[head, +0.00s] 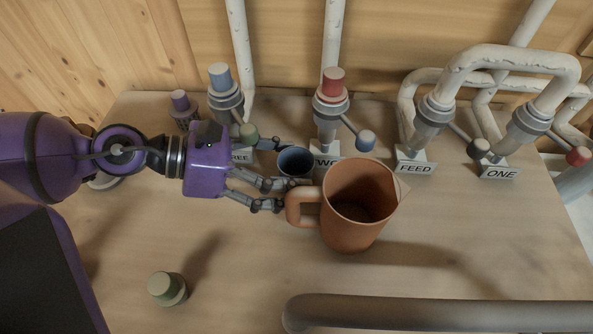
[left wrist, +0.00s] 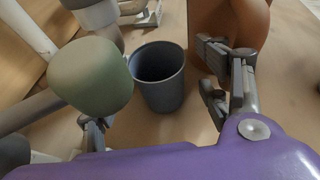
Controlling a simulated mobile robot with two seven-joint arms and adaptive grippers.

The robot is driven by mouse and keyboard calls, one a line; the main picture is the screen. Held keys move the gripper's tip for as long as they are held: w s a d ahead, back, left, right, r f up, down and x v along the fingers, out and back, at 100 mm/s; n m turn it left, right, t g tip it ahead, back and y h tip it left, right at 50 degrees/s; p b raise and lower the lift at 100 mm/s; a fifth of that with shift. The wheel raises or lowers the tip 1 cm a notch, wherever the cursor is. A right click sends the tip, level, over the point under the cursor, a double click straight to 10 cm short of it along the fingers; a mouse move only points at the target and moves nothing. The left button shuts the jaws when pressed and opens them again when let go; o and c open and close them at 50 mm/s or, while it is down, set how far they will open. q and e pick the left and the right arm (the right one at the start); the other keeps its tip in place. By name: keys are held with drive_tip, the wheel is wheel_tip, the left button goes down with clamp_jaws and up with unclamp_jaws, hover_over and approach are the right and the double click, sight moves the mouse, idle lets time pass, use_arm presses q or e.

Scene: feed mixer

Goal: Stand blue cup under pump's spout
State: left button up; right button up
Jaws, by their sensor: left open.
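The small dark blue cup (head: 296,161) stands upright on the table, left of and behind the orange pitcher. My left gripper (head: 276,172) is open and reaches in from the left, its fingers on either side of the cup. In the left wrist view the cup (left wrist: 158,82) is just ahead of the open fingers, with no clear contact. Upright pumps stand along the back, one blue-topped (head: 222,90) and one red-topped (head: 332,95). I cannot tell which is meant, and their spouts are hard to make out. My right gripper is not in view.
The orange pitcher (head: 350,232) stands close to the right finger. A green lever knob (left wrist: 88,75) hangs close on the left. Pipes labelled FEED (head: 415,168) and ONE (head: 500,173) stand right. A green-topped object (head: 165,288) sits front left. A grey rail (head: 430,312) crosses the front right.

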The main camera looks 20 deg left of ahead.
use_arm(q)
drive_tip(key=shift+d, duration=0.1)
drive_tip(key=shift+c, duration=0.5)
drive_tip(key=c, duration=1)
drive_tip(key=shift+w+r, duration=0.1)
drive_tip(key=shift+w, duration=0.05)
drive_tip(key=shift+c, duration=0.2)
